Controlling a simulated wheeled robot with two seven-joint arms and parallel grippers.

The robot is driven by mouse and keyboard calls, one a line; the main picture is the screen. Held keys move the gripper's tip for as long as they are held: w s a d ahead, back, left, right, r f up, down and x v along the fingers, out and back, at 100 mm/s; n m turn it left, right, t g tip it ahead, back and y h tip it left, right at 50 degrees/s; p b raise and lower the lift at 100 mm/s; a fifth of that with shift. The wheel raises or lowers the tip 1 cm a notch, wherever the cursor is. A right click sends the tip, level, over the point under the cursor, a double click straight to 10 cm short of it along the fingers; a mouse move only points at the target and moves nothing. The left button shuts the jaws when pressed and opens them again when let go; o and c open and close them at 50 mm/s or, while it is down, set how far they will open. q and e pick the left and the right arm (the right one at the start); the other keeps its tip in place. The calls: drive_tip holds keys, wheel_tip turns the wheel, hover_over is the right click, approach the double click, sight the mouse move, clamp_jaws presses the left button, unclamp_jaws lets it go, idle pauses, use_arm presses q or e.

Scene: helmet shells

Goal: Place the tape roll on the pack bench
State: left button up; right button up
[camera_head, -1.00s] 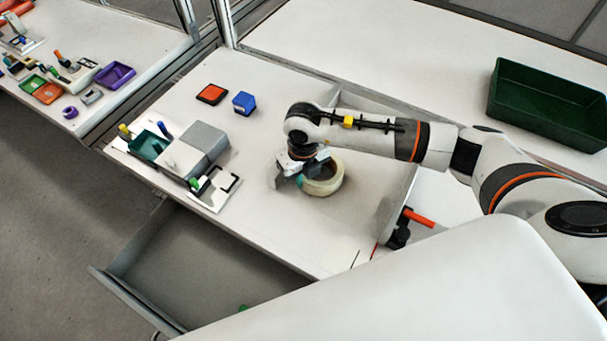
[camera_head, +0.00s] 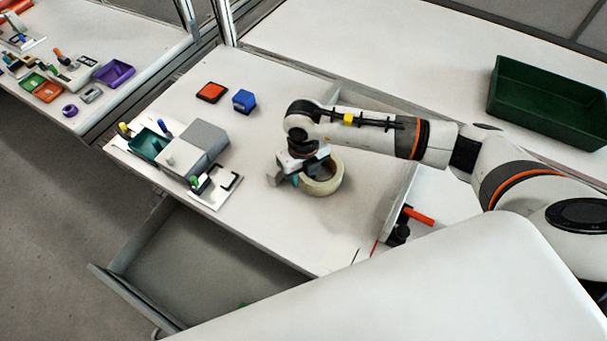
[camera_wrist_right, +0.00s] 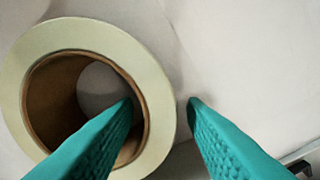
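The tape roll (camera_head: 325,184) is a cream ring with a brown core. It lies flat on the white bench with the open drawer, and it shows large in the right wrist view (camera_wrist_right: 158,65). My right gripper (camera_head: 290,180) is at the roll's left side in the head view. In the right wrist view its teal fingers (camera_wrist_right: 160,103) are apart, one over the roll's hole and one outside the rim, with the ring's wall between them in the picture. Contact cannot be told. My left gripper is not in view. Which surface is the pack bench is not marked.
A grey block-shaped device (camera_head: 197,149), a red-orange pad (camera_head: 211,92) and a blue box (camera_head: 244,100) stand on this bench. The drawer (camera_head: 210,260) is open at its front. A green crate (camera_head: 548,103) stands on another white surface at right. A cluttered table is at upper left.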

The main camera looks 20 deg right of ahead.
wheel_tip(320, 180, up, 11)
drive_tip(key=b, duration=0.1)
idle(0.7)
